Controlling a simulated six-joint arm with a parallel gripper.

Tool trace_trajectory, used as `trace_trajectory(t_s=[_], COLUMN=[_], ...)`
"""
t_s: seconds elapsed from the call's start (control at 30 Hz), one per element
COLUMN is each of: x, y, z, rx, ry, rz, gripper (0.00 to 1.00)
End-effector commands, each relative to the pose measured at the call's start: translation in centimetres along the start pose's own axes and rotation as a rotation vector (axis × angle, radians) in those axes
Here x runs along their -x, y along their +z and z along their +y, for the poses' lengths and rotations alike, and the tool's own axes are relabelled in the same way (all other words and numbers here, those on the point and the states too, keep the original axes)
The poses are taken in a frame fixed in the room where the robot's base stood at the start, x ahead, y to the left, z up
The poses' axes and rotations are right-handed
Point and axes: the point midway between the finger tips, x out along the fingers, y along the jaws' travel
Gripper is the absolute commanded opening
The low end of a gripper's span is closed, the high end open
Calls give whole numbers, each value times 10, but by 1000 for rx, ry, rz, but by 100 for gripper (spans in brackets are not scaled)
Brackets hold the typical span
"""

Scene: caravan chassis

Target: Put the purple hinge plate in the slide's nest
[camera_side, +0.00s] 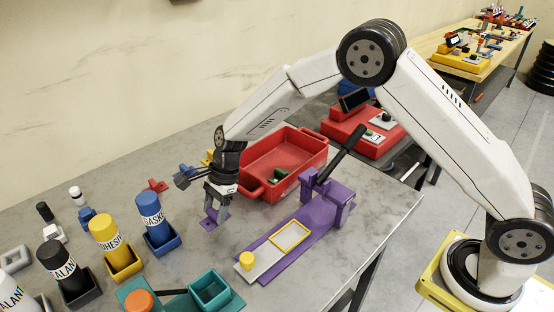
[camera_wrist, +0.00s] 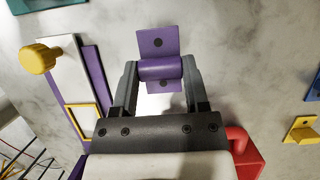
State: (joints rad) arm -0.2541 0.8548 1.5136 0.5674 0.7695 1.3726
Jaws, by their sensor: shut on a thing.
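My gripper (camera_wrist: 159,75) is shut on the purple hinge plate (camera_wrist: 157,44), gripping it across its barrel in the wrist view. The plate has dark holes in its leaves. In the side view the plate (camera_side: 210,222) hangs under my gripper (camera_side: 215,208), left of the purple slide fixture (camera_side: 318,212); its height over the table is hard to judge. The fixture carries a grey slide (camera_side: 265,262) with a yellow knob (camera_side: 247,259) and a yellow-rimmed nest (camera_side: 290,236). The nest looks empty. In the wrist view the slide (camera_wrist: 68,75) lies at the left.
A red bin (camera_side: 285,160) with small green parts stands behind the fixture. A black lever (camera_side: 342,153) rises from the fixture. Bottles in trays, among them a blue one (camera_side: 154,218), stand at the left. A teal box (camera_side: 210,288) is in front.

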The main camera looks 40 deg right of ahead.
Motion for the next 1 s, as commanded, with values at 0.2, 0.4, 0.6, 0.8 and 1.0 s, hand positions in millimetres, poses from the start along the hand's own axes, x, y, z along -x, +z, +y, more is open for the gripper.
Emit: trace_trajectory(t_s=[0.2,0.4,0.6,0.8,1.0], x=[-4,-19,-36,-38,-39], y=[-1,-5,-12,-13,-13], z=[-2,-10,-10,-10,-10], rx=[0,-1,-2,-1,-1], ry=[0,2,0,0,0], rz=[0,1,1,1,1], gripper=[0,0,0,0,0])
